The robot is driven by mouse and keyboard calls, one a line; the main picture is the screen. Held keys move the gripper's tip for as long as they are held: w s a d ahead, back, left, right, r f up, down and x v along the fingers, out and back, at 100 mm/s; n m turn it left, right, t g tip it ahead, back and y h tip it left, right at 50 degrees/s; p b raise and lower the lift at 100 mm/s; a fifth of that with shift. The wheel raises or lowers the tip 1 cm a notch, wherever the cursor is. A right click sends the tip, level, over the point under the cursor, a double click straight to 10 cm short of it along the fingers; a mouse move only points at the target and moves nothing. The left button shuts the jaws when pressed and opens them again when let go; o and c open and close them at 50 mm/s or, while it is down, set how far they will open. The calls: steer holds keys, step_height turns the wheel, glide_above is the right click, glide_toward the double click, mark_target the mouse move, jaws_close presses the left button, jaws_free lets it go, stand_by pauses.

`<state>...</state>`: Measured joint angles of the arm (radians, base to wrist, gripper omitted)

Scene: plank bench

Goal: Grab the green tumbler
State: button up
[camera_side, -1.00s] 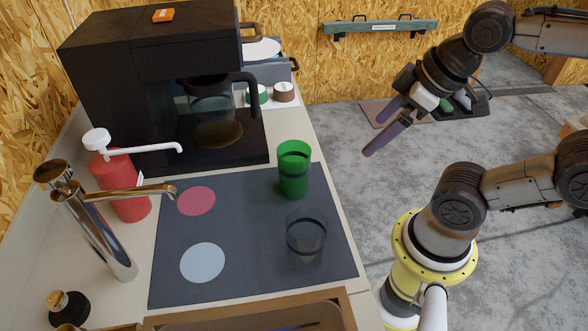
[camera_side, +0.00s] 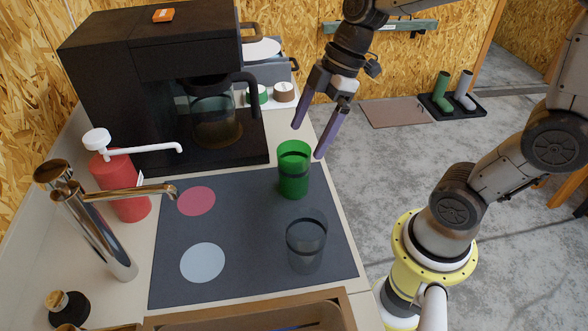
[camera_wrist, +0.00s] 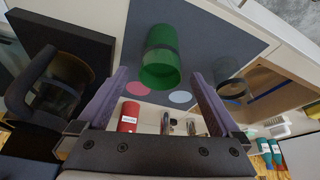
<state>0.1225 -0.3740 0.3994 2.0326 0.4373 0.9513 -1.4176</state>
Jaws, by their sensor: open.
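The green tumbler (camera_side: 294,170) stands upright on the dark mat (camera_side: 235,215), near its far right corner, in the side view. In the wrist view the green tumbler (camera_wrist: 161,55) lies ahead of the fingers, roughly between their lines. My gripper (camera_side: 309,143) is open and empty, with its two purple fingers pointing down just above and behind the tumbler's rim. The fingers do not appear to touch it. In the wrist view my gripper (camera_wrist: 158,80) shows both fingers spread apart.
A clear tumbler (camera_side: 306,243) stands on the mat nearer the front. A black coffee maker (camera_side: 170,70) with a glass pot (camera_side: 215,125) stands left of my gripper. A red soap bottle (camera_side: 122,185) and a metal tap (camera_side: 95,225) are at the left. A wooden-edged tray (camera_side: 340,305) is in front.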

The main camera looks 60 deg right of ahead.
mark_target(302, 148)
steer(key=x, duration=0.5)
steer(key=shift+a+f, duration=0.15)
steer(key=shift+f, duration=0.05)
steer(key=shift+a+x, duration=0.2)
steer(key=shift+x, duration=2.4)
steer(key=shift+r, duration=0.15)
steer(key=c, duration=1.2)
steer(key=shift+c, duration=0.2)
